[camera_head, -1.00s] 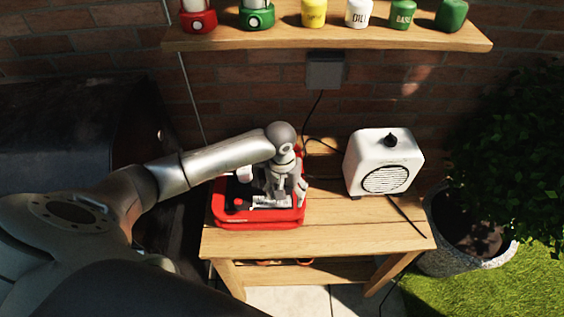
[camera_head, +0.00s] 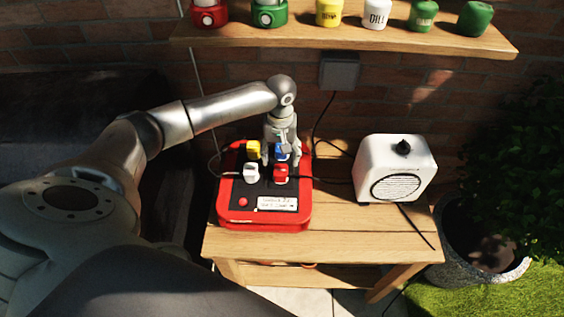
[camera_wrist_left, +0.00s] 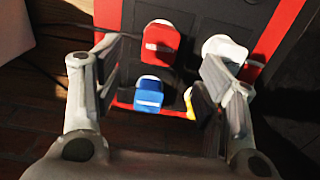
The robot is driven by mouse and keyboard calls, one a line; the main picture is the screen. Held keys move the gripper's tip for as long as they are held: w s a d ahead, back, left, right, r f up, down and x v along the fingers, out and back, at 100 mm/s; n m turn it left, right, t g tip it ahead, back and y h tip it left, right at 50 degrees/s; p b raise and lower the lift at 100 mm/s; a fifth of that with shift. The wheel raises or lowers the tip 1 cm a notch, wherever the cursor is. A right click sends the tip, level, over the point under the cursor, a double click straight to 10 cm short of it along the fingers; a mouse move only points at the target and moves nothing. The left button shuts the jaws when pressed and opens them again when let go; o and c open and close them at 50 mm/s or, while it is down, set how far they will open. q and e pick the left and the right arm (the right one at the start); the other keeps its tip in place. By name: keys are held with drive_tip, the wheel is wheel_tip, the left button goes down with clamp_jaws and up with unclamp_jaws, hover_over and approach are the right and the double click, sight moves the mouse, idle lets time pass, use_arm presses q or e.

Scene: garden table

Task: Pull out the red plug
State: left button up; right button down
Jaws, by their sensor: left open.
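A red power box (camera_head: 264,225) with a black top lies on the wooden table. The red plug (camera_head: 281,173) is seated in its front right socket. A blue plug (camera_head: 283,148) is behind it, a yellow plug (camera_head: 253,150) back left, and a white plug (camera_head: 251,173) front left. My left gripper (camera_head: 281,158) is open and empty, pointing down over the right-hand sockets. In the left wrist view, the red plug (camera_wrist_left: 160,45) shows ahead between the spread fingers (camera_wrist_left: 165,78), and the blue plug (camera_wrist_left: 148,96) is nearer. The right finger partly hides the yellow plug. My right gripper is out of view.
A white speaker-like box (camera_head: 397,168) stands right of the power box, with a cable. A shelf (camera_head: 340,38) with several pots is above, and a grey wall box (camera_head: 340,71) is under it. The table front (camera_head: 350,240) is clear. A potted plant (camera_head: 490,250) is at right.

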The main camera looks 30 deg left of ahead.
sight(281, 170)
use_arm(q)
wheel_tip(281, 170, down, 5)
drive_tip(key=b, duration=0.6)
drive_tip(key=shift+f, duration=0.1)
drive_tip(key=shift+f+p, duration=0.35)
drive_tip(key=shift+f, duration=1.25)
drive_tip(key=shift+p, duration=0.55)
drive_tip(key=shift+p, duration=0.55)
